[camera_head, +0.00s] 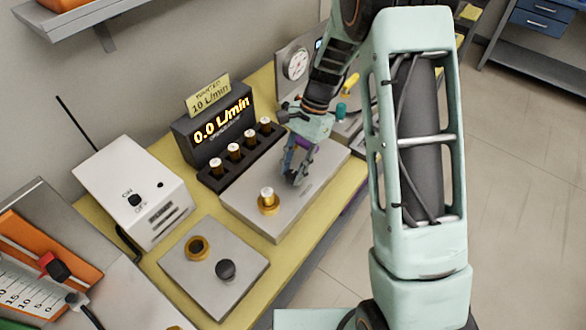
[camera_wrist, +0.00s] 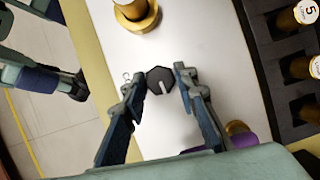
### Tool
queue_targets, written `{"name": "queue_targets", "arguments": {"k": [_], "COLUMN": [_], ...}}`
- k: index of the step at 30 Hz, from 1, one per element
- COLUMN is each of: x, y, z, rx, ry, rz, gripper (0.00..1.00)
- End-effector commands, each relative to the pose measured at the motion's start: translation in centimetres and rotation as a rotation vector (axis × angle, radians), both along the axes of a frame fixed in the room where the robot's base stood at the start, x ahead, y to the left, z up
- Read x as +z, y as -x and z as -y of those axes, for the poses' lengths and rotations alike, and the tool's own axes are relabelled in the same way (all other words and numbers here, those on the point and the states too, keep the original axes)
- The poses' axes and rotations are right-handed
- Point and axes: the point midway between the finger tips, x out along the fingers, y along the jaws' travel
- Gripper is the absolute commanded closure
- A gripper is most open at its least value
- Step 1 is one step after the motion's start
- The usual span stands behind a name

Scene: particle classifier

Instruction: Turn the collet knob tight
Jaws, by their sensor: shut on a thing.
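The collet knob (camera_wrist: 157,85) is a dark, many-sided knob with a white pointer line, on a pale metal plate (camera_head: 245,208). My gripper (camera_wrist: 160,82) has one fingertip on each side of it in the wrist view and is shut on it. In the head view my gripper (camera_head: 292,180) points down onto the plate, and its fingers hide the knob. A brass collet (camera_head: 268,205) with a white-topped piece in it stands on the same plate, left of my fingers. It also shows at the top of the wrist view (camera_wrist: 135,14).
A black rack (camera_head: 240,158) with several white-topped brass pieces and a display (camera_head: 220,130) reading 0.0 L/min stand behind the plate. A second plate (camera_head: 205,290) with a brass ring and a black knob (camera_head: 225,270) lies front left. A white box (camera_head: 130,190) stands left.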

Motion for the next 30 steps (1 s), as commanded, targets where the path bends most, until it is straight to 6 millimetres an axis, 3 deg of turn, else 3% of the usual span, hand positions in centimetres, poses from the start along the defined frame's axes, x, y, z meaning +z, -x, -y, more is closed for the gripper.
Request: {"name": "queue_targets", "arguments": {"k": [14, 15, 19, 30], "x": [-0.05, -0.05, -0.04, 0.57], "y": [0.1, 0.1, 0.08, -0.19], "z": [-0.02, -0.02, -0.02, 0.14], "rx": [-0.011, -0.011, -0.011, -0.012], "ry": [0.0, 0.0, 0.0, -0.001], "rz": [-0.002, -0.002, -0.002, 0.001], "gripper": [0.97, 0.7, 0.55, 0.55]}}
